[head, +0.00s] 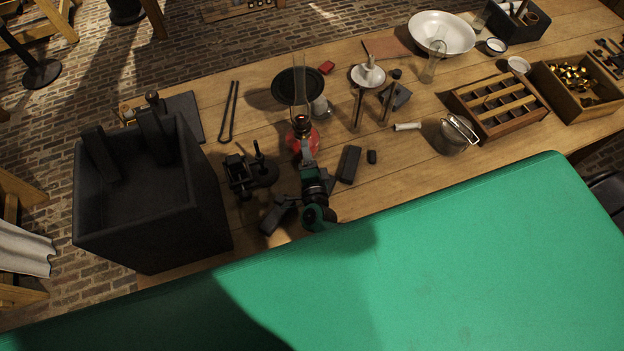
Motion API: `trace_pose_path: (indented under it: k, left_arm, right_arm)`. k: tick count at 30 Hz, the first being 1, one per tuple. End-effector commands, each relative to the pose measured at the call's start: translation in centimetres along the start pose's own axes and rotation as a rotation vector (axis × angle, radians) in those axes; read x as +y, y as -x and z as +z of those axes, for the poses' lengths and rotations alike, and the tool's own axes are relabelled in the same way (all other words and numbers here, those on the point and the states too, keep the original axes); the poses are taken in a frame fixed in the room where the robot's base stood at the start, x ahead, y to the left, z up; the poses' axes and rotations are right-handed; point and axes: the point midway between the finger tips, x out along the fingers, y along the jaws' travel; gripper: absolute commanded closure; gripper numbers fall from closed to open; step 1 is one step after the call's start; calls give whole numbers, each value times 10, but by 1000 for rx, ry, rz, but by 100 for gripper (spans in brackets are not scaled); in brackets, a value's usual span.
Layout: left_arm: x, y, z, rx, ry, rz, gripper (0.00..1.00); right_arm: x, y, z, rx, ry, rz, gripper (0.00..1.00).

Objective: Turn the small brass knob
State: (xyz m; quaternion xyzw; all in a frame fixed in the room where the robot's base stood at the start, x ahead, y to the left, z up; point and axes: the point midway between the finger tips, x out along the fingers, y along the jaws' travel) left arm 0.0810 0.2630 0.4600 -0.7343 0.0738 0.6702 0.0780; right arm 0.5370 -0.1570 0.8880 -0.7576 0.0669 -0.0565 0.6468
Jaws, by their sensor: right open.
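A red oil lamp (293,139) with a tall clear glass chimney (300,80) stands upright on the wooden bench. A small orange-red glow shows at its burner. I cannot make out the small brass knob; it is too small to tell or hidden behind my gripper. My right gripper (307,150) comes from the near side and its tip overlaps the lamp's near side in the picture. It is open, and I cannot tell whether it touches the lamp. My left gripper is not in view.
A black clamp-like device (250,172) stands left of my right arm, and a dark block (349,164) lies to its right. A black plate (290,86) is behind the lamp. A large dark open box (205,205) stands at left. A wooden divided tray (490,127) is at right.

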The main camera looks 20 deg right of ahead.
Motion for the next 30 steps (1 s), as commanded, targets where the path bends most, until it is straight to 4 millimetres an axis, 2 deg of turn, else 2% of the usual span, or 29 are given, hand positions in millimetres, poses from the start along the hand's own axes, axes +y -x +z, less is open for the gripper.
trace_pose_path:
  k: [1,9,15,21,30]
  left_arm:
    - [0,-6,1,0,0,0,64]
    - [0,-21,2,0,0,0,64]
    - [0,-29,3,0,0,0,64]
    - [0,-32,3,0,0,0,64]
    - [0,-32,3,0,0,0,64]
  right_arm:
    - [4,12,1,-1,-1,3,59]
    - [4,62,1,-1,-1,3,59]
    - [3,90,1,-2,-1,2,59]
    - [1,104,1,-1,0,0,59]
    - [0,106,1,-1,0,0,59]
